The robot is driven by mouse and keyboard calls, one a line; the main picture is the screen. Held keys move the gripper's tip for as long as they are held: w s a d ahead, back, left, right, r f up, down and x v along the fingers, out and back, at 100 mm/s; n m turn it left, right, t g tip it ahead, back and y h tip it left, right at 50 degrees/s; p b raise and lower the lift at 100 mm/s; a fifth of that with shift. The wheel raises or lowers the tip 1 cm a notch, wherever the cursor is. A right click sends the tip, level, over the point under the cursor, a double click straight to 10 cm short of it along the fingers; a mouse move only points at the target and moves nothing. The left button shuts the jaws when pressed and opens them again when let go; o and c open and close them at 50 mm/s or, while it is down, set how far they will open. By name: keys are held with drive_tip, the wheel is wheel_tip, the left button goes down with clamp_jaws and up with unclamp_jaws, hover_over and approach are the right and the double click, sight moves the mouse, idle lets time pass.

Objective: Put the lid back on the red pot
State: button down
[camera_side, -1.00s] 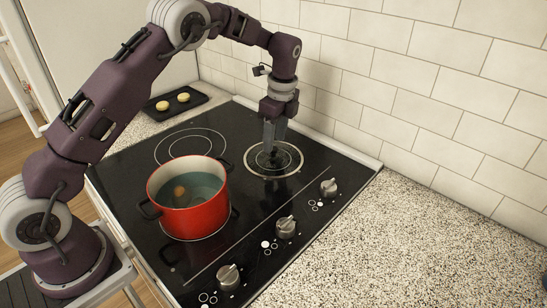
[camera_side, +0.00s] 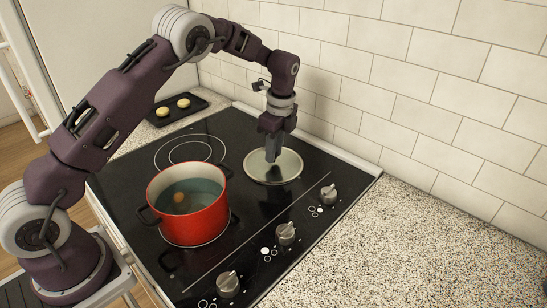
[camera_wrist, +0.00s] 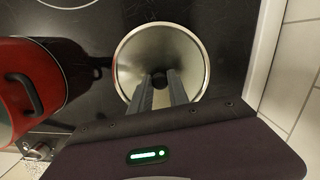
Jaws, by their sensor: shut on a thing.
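The red pot (camera_side: 195,218) stands open on the black cooktop, with water and a round brownish thing inside. Part of it shows at the left of the wrist view (camera_wrist: 20,92). The round, shiny metal lid (camera_side: 287,168) is right of and behind the pot, at or just above the cooktop; I cannot tell if it touches. In the wrist view the lid (camera_wrist: 135,60) lies below my fingers, its dark knob (camera_wrist: 158,72) at the fingertips. My gripper (camera_side: 272,158) points down over the lid's middle, shut on the knob. The fingers partly hide the knob.
Several knobs, one of them a grey control knob (camera_side: 286,232), line the cooktop's front right. A dark tray (camera_side: 177,108) with two pale round pieces lies at the back left. The tiled wall (camera_side: 400,80) rises close behind the lid. The speckled counter (camera_side: 400,240) is clear.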

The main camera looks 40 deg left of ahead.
drive_tip(key=s+r, duration=0.4)
drive_tip(key=r, duration=0.9)
drive_tip(key=s+r, duration=0.3)
drive_tip(key=s, duration=1.9)
drive_tip(key=shift+f, duration=2.95)
drive_tip(key=shift+f, duration=0.15)
drive_tip(key=c, duration=1.2)
unclamp_jaws()
drive_tip(key=shift+o, duration=0.6)
